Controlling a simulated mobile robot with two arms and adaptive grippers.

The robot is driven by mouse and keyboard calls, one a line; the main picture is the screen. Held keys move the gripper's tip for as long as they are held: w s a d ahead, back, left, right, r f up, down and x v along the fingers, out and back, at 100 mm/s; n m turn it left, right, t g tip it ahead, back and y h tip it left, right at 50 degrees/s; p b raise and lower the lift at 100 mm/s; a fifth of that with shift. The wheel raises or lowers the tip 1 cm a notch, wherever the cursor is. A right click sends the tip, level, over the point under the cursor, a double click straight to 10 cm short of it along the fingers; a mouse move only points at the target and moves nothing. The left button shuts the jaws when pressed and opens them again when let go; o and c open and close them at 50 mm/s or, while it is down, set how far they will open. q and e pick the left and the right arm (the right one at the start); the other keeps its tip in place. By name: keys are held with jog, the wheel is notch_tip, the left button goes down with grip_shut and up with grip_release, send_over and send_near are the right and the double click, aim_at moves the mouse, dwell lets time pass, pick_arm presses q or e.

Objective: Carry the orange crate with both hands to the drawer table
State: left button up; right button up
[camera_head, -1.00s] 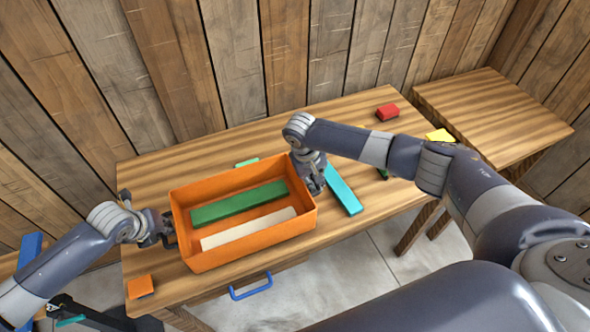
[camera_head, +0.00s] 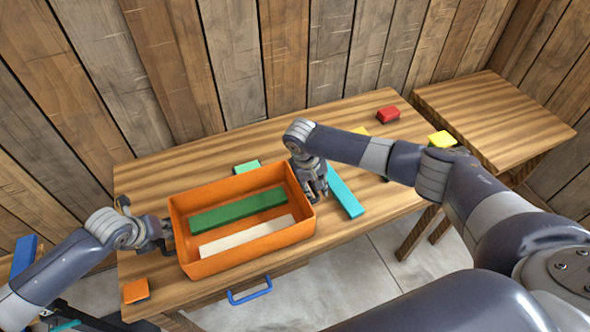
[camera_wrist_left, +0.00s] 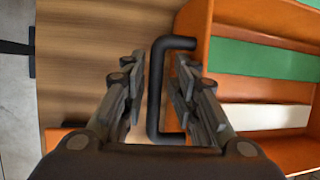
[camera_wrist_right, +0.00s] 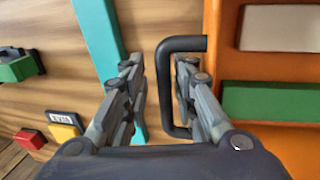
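The orange crate (camera_head: 243,258) is upright over the drawer table (camera_head: 150,185), seemingly resting on it; its underside is hidden. It holds a green bar (camera_head: 238,211) and a cream bar (camera_head: 247,236). My left gripper (camera_head: 166,232) is at its left end. In the left wrist view, the gripper (camera_wrist_left: 155,92) has its fingers apart on both sides of the black handle (camera_wrist_left: 156,88). My right gripper (camera_head: 318,187) is at the right end. In the right wrist view, the gripper (camera_wrist_right: 160,92) also has its fingers apart around a black handle (camera_wrist_right: 163,85).
A cyan bar (camera_head: 345,193) lies right of the crate, a green block (camera_head: 247,167) behind it, and an orange block (camera_head: 136,291) at front left. A red block (camera_head: 388,114) is at back right. The drawer has a blue handle (camera_head: 250,291).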

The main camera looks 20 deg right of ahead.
jog(key=shift+s+a, duration=0.1)
jog(key=shift+a, duration=0.05)
jog(key=shift+r, duration=0.15)
pick_arm(q)
jog(key=v, duration=0.7)
jog(key=shift+r, duration=0.2)
pick_arm(e)
jog(key=v, duration=1.1)
jog(key=shift+r, duration=0.35)
pick_arm(q)
jog(key=shift+s, duration=0.1)
